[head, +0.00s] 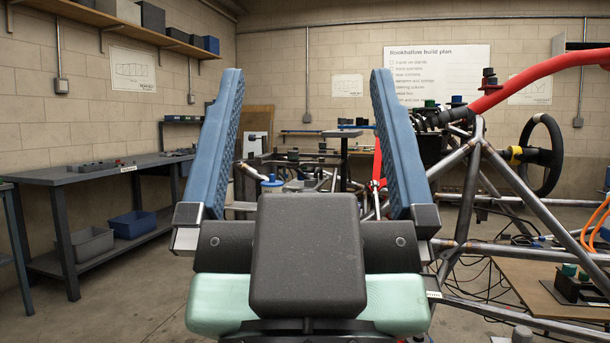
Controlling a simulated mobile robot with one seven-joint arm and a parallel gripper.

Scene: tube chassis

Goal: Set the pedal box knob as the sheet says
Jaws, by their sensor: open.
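My gripper (308,75) fills the middle of the head view. Its two blue ridged fingers stand wide apart with nothing between them. A large white sheet (437,72) headed "build plan" hangs on the back wall; its small lines are too small to read surely. Smaller sheets hang on the walls, one at the left (132,70), one near the middle (348,85) and one at the right (530,87). I cannot pick out the pedal box or its knob. My gripper hides part of the chassis middle.
The tube chassis (465,200) with a black steering wheel (541,155) takes up the right. A dark unit with green-topped parts (578,285) sits on a board at the lower right. A grey workbench (95,172) runs along the left. Floor between bench and gripper is clear.

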